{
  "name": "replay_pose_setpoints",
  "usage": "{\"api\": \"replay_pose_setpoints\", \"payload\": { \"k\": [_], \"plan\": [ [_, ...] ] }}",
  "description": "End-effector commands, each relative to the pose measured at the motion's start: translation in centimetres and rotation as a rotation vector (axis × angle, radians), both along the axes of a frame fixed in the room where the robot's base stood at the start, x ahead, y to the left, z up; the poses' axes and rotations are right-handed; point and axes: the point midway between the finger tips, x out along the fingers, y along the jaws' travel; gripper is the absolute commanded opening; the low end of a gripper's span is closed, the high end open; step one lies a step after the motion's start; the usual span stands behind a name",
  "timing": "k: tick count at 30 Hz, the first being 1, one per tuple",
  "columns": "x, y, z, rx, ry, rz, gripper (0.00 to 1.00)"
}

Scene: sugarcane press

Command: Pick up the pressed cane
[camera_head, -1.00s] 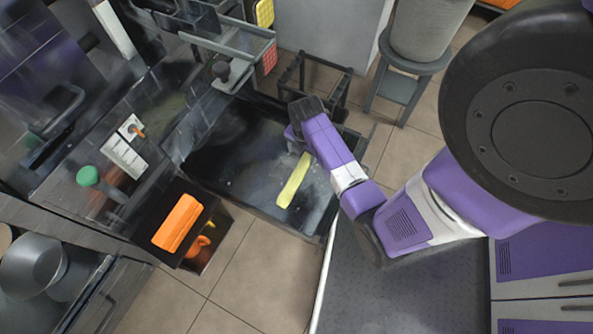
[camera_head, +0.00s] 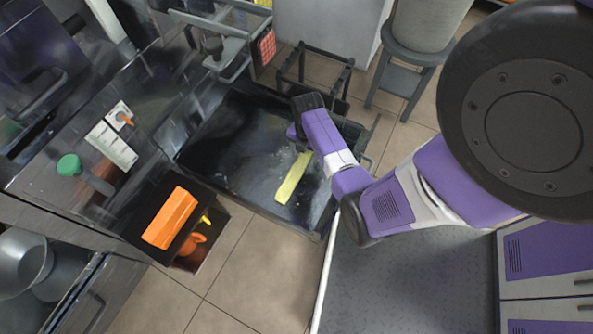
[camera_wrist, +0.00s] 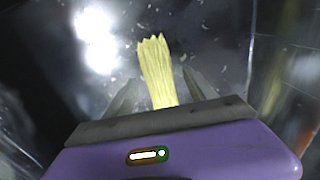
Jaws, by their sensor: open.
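The pressed cane (camera_head: 293,178) is a flat, pale yellow strip. It lies in the dark metal tray (camera_head: 225,150) of the press, near the tray's right side. In the wrist view the cane (camera_wrist: 157,62) stretches away from my gripper (camera_wrist: 158,82), with its frayed far end beyond the fingertips. The two grey fingers are apart, one on either side of the cane as seen there. I cannot tell how high they are above it. In the head view my purple wrist is over the tray's right part, and the fingers are hidden beneath it.
The press body (camera_head: 95,120) stands left of the tray, with a green knob (camera_head: 69,165). A dark frame (camera_head: 318,72) and a stool (camera_head: 402,72) stand behind. Tiled floor (camera_head: 262,262) is open in front.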

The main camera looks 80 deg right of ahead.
Motion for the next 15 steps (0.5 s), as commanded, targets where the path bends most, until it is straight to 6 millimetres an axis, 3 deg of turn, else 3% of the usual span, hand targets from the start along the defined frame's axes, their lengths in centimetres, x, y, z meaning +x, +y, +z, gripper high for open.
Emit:
{"api": "replay_pose_setpoints", "payload": {
  "k": [5,6,15],
  "plan": [
    [0.03,-0.04,0.02,-0.001,-0.001,0.000,0.65],
    [0.03,-0.04,0.02,-0.001,-0.001,0.000,0.61],
    [0.01,-0.02,0.02,-0.001,-0.001,0.000,0.02]
  ]
}}
